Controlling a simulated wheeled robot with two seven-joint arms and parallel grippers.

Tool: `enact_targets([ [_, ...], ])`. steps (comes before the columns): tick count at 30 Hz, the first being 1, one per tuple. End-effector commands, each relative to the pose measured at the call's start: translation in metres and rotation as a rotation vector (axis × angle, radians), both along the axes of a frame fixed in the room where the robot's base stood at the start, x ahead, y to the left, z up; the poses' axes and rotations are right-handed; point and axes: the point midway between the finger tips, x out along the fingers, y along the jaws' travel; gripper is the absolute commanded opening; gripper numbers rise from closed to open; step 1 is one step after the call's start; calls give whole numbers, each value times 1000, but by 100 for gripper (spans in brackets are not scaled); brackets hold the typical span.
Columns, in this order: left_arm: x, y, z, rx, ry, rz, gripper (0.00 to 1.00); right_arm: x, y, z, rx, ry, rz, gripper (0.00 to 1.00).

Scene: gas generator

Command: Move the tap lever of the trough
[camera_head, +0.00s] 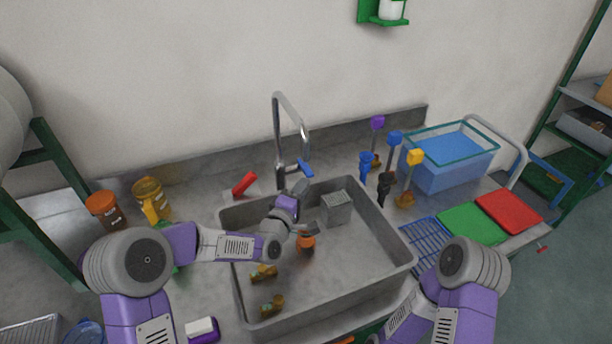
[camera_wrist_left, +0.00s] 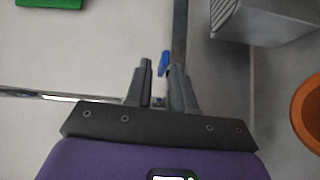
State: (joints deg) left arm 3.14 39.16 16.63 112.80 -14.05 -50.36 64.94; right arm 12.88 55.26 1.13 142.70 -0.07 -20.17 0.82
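The trough (camera_head: 228,268) is a grey sink basin in the middle of the head view. A chrome tap (camera_head: 278,130) with a tall bent spout stands behind its back rim. Its blue tap lever (camera_head: 305,170) sticks out to the right at the tap's base. My left gripper (camera_head: 302,186) is just in front of and below the lever. In the left wrist view the gripper (camera_wrist_left: 160,72) has its fingers apart, and the blue lever (camera_wrist_left: 163,63) shows between the fingertips. I cannot tell whether they touch. My right arm enters at lower right; its gripper is out of view.
A grey box (camera_head: 336,208) and an orange-brown cup (camera_head: 306,242) are in the trough. Several coloured-top items, including a yellow one (camera_head: 415,158), stand right of it. A blue bin (camera_head: 450,165) is farther right. Orange (camera_head: 104,208) and yellow (camera_head: 150,200) containers stand left. A red item (camera_head: 244,184) lies near the tap.

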Motion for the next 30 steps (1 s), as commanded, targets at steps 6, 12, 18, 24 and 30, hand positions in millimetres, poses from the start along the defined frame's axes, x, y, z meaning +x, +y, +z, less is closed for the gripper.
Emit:
enact_targets([
  [6, 3, 16, -13, -62, 8, 32, 23, 0, 0, -5, 0, 0, 0, 43],
  [12, 27, 6, -13, -59, 6, 31, 23, 0, 0, -8, 0, 0, 0, 43],
  [18, 51, -5, -13, -59, 7, 31, 23, 0, 0, -11, 0, 0, 0, 43],
  [24, 65, -10, -13, -58, 9, 31, 23, 0, 0, -12, 0, 0, 0, 43],
  [30, 68, -11, -12, -58, 9, 31, 23, 0, 0, -13, 0, 0, 0, 43],
])
